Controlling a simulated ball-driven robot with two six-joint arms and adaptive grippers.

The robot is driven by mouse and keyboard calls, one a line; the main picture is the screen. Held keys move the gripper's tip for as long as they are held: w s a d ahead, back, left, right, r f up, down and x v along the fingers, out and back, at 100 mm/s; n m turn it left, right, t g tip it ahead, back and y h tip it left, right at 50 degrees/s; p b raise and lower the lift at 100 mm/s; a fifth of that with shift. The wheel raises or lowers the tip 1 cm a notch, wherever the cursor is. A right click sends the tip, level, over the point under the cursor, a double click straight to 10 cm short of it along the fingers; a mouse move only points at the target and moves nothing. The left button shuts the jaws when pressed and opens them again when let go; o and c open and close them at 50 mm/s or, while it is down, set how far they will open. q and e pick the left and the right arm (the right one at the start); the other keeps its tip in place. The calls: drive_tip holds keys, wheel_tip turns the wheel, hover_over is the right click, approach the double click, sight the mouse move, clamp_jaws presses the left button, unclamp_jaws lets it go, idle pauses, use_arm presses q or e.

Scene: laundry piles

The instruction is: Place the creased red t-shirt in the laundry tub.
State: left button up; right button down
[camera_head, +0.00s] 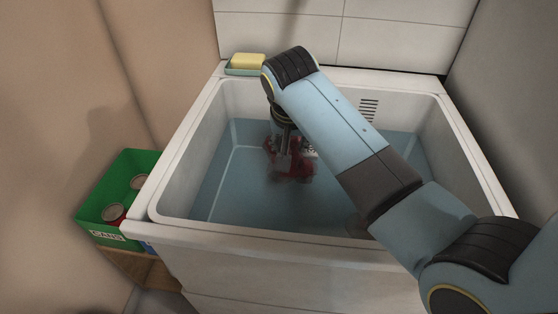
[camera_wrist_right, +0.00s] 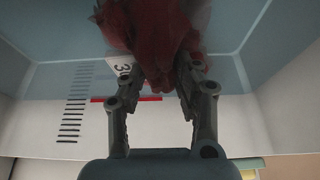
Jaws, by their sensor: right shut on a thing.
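The creased red t-shirt (camera_head: 296,171) hangs bunched inside the white laundry tub (camera_head: 172,196), over its middle. My right gripper (camera_head: 286,152) points down into the tub and is shut on the t-shirt. In the right wrist view the t-shirt (camera_wrist_right: 150,28) is pinched between the two fingertips of the gripper (camera_wrist_right: 160,76). The lower part of the t-shirt looks dim and blurred at the bluish water (camera_head: 235,190); I cannot tell how deep it reaches. My left gripper is not in view.
A yellow soap bar (camera_head: 248,61) sits in a dish on the tub's back left corner. A green bin (camera_head: 92,208) labelled CANS, holding cans (camera_head: 113,212), stands left of the tub. Dark level marks (camera_head: 369,109) are on the tub's back wall. Walls stand close on both sides.

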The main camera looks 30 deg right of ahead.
sight(273, 151)
drive_tip(key=w+a+f, duration=0.2)
drive_tip(key=w, duration=0.1)
drive_tip(key=shift+a+f+b, duration=0.25)
drive_tip(key=shift+a+b, duration=0.05)
drive_tip(key=shift+b, duration=0.05)
wheel_tip(273, 151, down, 4)
drive_tip(key=shift+f+b, duration=0.1)
drive_tip(key=shift+b, duration=0.3)
drive_tip(key=c, duration=1)
unclamp_jaws()
drive_tip(key=shift+o, duration=0.2)
